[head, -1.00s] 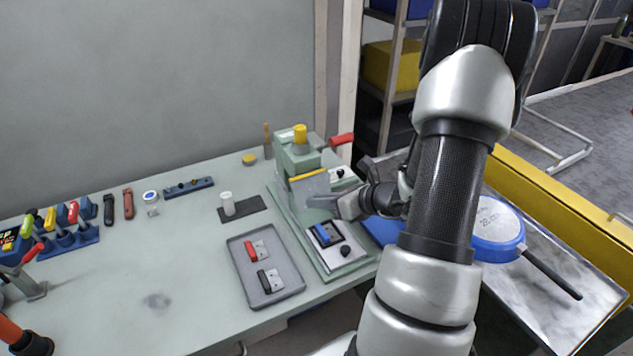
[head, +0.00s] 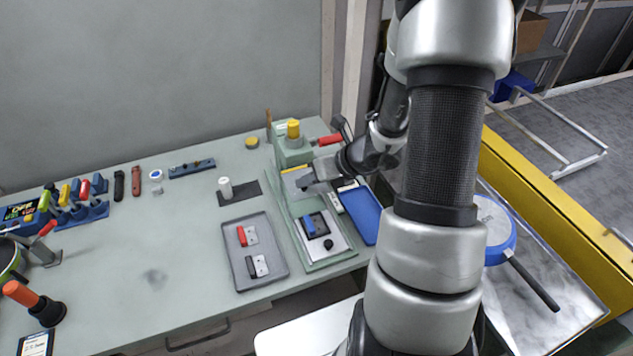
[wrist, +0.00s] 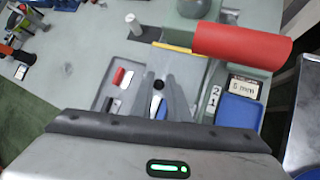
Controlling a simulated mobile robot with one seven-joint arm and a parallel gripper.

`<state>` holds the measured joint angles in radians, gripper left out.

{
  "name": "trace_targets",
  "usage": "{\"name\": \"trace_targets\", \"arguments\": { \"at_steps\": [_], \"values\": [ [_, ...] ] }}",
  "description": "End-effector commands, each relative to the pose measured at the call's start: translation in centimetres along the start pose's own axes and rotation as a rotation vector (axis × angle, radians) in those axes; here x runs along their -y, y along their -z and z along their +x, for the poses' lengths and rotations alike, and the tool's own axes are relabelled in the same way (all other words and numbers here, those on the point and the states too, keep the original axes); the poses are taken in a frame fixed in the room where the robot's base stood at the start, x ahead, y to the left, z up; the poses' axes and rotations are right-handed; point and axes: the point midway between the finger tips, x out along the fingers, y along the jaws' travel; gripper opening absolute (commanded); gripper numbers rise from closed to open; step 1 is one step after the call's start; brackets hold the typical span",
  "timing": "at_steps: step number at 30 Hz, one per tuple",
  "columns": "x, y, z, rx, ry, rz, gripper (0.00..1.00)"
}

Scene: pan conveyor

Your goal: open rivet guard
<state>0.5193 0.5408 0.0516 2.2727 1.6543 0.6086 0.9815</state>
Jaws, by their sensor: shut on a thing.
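The green rivet press (head: 291,152) with a yellow cap stands at the table's right end. Its guard (head: 295,183) is a grey see-through plate below a yellow top strip, and it slopes out over the fixture. It also shows in the wrist view (wrist: 190,68), with the yellow strip along its top.
A grey tray (head: 243,285) with red and black pieces lies left of the fixture. A blue tray (head: 362,222) lies right of it. The press's red lever (head: 330,140) sticks out close above my gripper. A blue pan (head: 497,245) is further right.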

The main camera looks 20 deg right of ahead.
Motion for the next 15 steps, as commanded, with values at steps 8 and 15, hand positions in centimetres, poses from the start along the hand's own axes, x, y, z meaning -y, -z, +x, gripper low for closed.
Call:
{"name": "trace_targets", "arguments": {
  "at_steps": [8,15],
  "values": [
    [-0.23,-1.50,-0.58,0.017,-0.001,-0.005,0.19],
    [-0.18,-1.22,-0.55,0.012,-0.001,-0.004,0.22]
  ]
}}
